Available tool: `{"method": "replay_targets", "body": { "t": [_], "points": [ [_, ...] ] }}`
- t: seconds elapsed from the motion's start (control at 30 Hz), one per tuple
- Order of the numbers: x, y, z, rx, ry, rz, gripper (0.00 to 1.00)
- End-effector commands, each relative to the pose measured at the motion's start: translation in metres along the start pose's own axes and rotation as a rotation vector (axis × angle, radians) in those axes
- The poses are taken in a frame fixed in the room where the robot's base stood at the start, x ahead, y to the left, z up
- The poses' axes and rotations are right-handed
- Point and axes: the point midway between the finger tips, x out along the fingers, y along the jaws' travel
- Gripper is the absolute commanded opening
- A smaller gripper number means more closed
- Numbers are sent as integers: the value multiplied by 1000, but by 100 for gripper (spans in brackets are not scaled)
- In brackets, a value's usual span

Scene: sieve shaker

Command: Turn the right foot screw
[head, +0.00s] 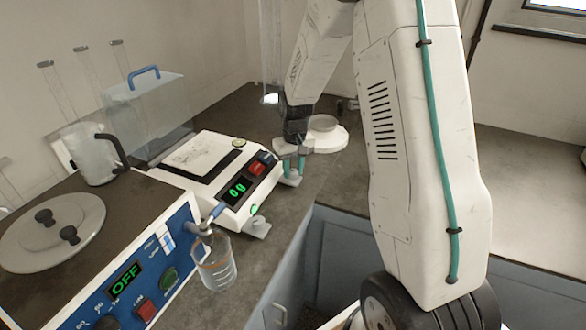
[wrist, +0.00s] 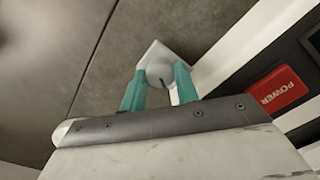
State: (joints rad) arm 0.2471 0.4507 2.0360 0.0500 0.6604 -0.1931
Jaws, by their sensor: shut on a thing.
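The white balance (head: 232,170) stands on the dark bench with a green "0g" display and a red button. Its right foot screw (head: 291,179) is a pale knob on a flat angular plate at the balance's front right corner. In the wrist view the round, slotted screw top (wrist: 160,68) sits between the two teal fingers. My gripper (head: 290,158) points down at this corner, and its fingers (wrist: 159,80) are closed on the knob's sides. The other foot screw (head: 258,227) is at the front left corner.
A blue-fronted device (head: 125,280) reading "OFF" and a glass beaker (head: 216,265) stand at the left front. A white round dish (head: 324,136) is behind my gripper. The red POWER button (wrist: 277,89) is right of the fingers. Bench to the right is clear.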

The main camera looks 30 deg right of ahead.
Motion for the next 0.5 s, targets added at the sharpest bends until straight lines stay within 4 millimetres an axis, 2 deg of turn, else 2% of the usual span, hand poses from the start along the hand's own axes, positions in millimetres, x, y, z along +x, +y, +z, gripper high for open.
{"method": "replay_targets", "body": {
  "t": [0.5],
  "points": [
    [0,0,0,402,13,0,8]
  ]
}}
